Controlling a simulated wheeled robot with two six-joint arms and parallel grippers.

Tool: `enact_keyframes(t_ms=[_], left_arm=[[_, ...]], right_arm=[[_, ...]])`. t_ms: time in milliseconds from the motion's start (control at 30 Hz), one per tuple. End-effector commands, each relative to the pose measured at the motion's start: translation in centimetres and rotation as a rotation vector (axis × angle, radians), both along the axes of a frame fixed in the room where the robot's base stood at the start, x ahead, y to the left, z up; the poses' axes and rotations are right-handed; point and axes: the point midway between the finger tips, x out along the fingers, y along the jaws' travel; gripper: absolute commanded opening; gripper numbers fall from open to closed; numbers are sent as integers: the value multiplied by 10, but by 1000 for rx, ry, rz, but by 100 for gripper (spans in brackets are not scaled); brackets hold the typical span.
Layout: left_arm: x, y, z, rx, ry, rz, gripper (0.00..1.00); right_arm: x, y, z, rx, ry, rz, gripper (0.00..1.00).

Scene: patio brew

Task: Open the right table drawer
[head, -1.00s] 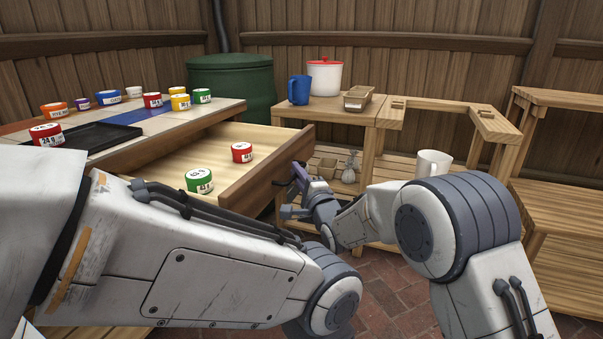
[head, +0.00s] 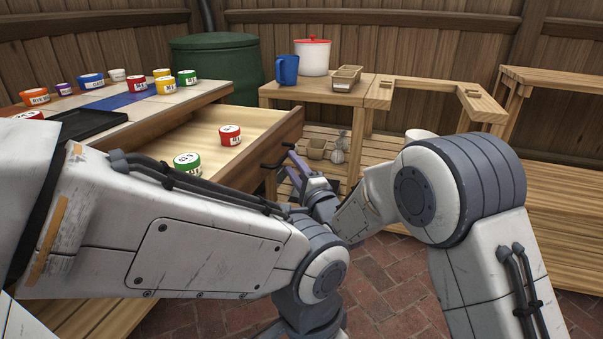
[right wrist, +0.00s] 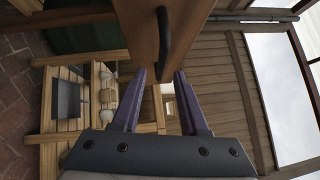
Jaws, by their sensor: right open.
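The right table drawer (head: 262,148) is pulled out from the tiled table, and its pale inside shows. A red jar (head: 230,136) and a green jar (head: 187,164) stand in it. Its dark bar handle (head: 281,158) is on the wooden front and also shows in the right wrist view (right wrist: 164,38). My right gripper (head: 289,172) is open and empty. In the right wrist view its purple fingers (right wrist: 159,75) stand apart, with the handle beyond their tips and not between them. My left arm crosses the front of the head view; its gripper does not show.
Several paint-like jars and a black tray (head: 85,125) are on the table (head: 205,92). A wooden side table (head: 330,90) behind holds a blue mug (head: 287,70), a white pot (head: 313,57) and a small box. A white mug (head: 420,135) is partly hidden by my right arm.

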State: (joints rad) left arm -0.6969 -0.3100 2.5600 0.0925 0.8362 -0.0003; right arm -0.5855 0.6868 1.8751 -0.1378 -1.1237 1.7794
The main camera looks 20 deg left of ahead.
Motion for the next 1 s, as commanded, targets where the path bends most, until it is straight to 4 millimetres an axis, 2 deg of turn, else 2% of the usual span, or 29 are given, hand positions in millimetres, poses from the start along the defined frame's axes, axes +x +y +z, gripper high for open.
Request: enact_keyframes(t_ms=[100,300,767,867,1000], left_arm=[[0,0,9,0,0,0,0],[0,0,15,0,0,0,0],[0,0,16,0,0,0,0],[0,0,20,0,0,0,0],[0,0,30,0,0,0,0]], right_arm=[[-17,-14,0,-1,3,1,44],[-36,-31,-6,-1,3,2,44],[-42,-35,-6,-8,0,1,44],[-44,-36,-3,-79,2,-11,44],[-58,-44,-1,-351,16,-30,44]])
